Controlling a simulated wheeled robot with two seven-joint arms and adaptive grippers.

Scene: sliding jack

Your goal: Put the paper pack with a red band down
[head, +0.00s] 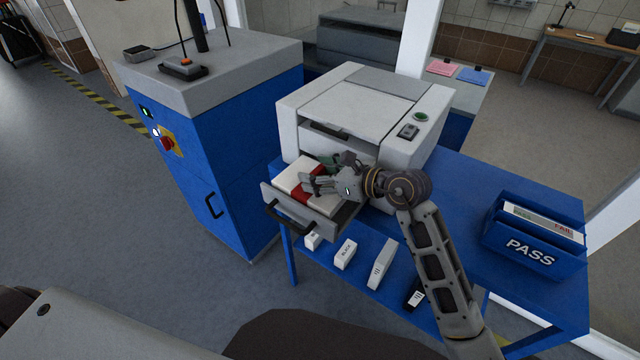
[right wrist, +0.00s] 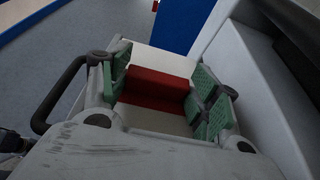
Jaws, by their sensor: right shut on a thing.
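The white paper pack with a red band (head: 293,178) is at the open drawer (head: 272,202) of the white printer (head: 365,110). My right gripper (head: 322,178) is at the pack. In the right wrist view, its green finger pads (right wrist: 160,95) sit on both sides of the red band (right wrist: 158,84), shut on the pack. The pack lies in or just above the drawer; I cannot tell whether it touches the drawer floor. My left gripper is not in view.
The printer stands on a blue table (head: 450,215). A blue PASS tray (head: 533,245) is at the right. Several small boxes, one a white box (head: 345,254), lie on the lower shelf. A blue cabinet (head: 215,150) stands to the left.

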